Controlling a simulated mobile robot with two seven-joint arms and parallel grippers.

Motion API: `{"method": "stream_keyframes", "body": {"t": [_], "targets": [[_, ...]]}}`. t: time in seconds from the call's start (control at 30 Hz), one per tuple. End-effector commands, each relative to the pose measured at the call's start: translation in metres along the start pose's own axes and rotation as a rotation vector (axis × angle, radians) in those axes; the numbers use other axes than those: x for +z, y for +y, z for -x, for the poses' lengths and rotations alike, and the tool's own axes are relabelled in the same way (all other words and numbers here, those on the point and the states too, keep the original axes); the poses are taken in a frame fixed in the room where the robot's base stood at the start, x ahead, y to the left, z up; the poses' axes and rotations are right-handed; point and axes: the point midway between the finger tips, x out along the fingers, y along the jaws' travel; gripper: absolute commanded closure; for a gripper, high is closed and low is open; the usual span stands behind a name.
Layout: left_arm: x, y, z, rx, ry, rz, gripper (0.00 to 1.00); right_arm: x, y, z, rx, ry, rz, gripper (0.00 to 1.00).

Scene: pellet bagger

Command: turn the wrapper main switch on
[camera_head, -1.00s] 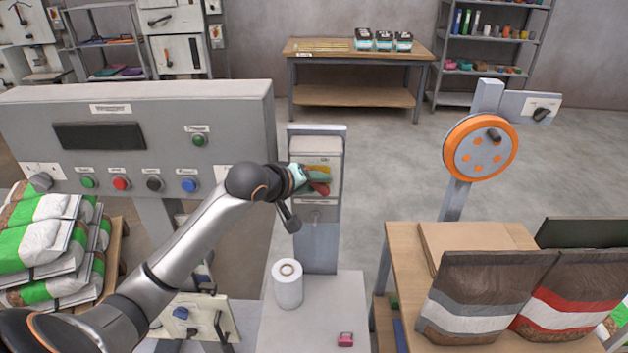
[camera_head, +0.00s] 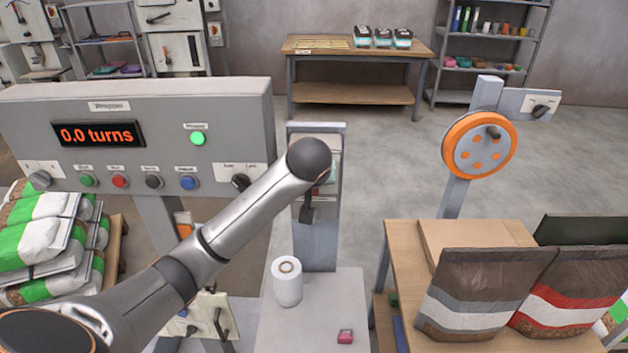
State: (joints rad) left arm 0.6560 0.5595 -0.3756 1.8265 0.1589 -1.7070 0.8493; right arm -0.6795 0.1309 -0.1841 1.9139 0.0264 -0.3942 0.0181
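The wrapper panel (camera_head: 232,120) stands at the left, with its display (camera_head: 98,134) lit and reading "0.0 turns". The green lamp (camera_head: 197,138) at its upper right glows. A grey switch box (camera_head: 334,142) on a post stands right of the panel. My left arm reaches in front of this box, and its wrist covers most of the box's face, including the main switch handle, so the switch position cannot be read directly. A little red and teal shows beside the wrist. My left gripper is mostly hidden there, and its finger opening cannot be seen. My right gripper is not in view.
A white roll (camera_head: 287,284) and a small pink item (camera_head: 345,337) sit on the grey table (camera_head: 318,310) below the box. Bags stand on the wooden table (camera_head: 402,262) at right, near an orange wheel (camera_head: 480,147). Stacked bags lie at far left.

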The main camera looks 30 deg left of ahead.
Motion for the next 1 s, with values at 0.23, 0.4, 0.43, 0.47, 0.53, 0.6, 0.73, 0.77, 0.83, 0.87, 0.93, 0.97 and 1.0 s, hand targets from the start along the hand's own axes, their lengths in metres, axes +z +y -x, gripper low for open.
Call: {"method": "stream_keyframes", "body": {"t": [0.23, 0.4, 0.43, 0.47, 0.53, 0.6, 0.73, 0.77, 0.83, 0.87, 0.93, 0.97, 1.0], "targets": [[-0.0005, 0.0, 0.0, -0.022, 0.001, -0.021, 1.0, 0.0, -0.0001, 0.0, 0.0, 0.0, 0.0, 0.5], [-0.0004, -0.0002, -0.0001, -0.023, 0.001, -0.022, 1.0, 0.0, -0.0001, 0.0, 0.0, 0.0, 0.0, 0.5], [-0.0004, -0.0002, -0.0001, -0.023, 0.002, -0.022, 1.0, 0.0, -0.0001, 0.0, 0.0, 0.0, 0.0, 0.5], [-0.0005, -0.0002, -0.0001, -0.023, 0.002, -0.022, 1.0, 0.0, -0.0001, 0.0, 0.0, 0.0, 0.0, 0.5], [-0.0004, -0.0002, -0.0001, -0.023, 0.002, -0.022, 1.0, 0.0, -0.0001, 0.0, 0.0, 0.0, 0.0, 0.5], [-0.0005, -0.0003, -0.0002, -0.023, 0.002, -0.022, 0.51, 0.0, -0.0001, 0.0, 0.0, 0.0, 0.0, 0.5], [-0.0003, -0.0002, -0.0002, -0.022, 0.001, -0.021, 0.45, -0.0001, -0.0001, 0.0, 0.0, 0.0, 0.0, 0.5], [-0.0003, -0.0002, -0.0002, -0.022, 0.001, -0.021, 0.45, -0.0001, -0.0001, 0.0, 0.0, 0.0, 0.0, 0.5], [-0.0002, -0.0001, -0.0002, -0.022, 0.001, -0.021, 0.45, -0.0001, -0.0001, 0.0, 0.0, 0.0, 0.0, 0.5], [-0.0002, -0.0001, -0.0002, -0.022, 0.001, -0.021, 0.45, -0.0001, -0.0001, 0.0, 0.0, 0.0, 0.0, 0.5], [-0.0004, -0.0001, -0.0001, -0.022, 0.001, -0.021, 0.45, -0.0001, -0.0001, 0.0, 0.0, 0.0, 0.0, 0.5], [-0.0008, -0.0002, -0.0001, -0.021, 0.001, -0.021, 0.45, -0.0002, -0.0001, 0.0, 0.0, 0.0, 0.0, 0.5], [-0.0015, -0.0004, 0.0, -0.021, 0.001, -0.021, 0.45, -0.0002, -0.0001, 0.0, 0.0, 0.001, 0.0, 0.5]]}}
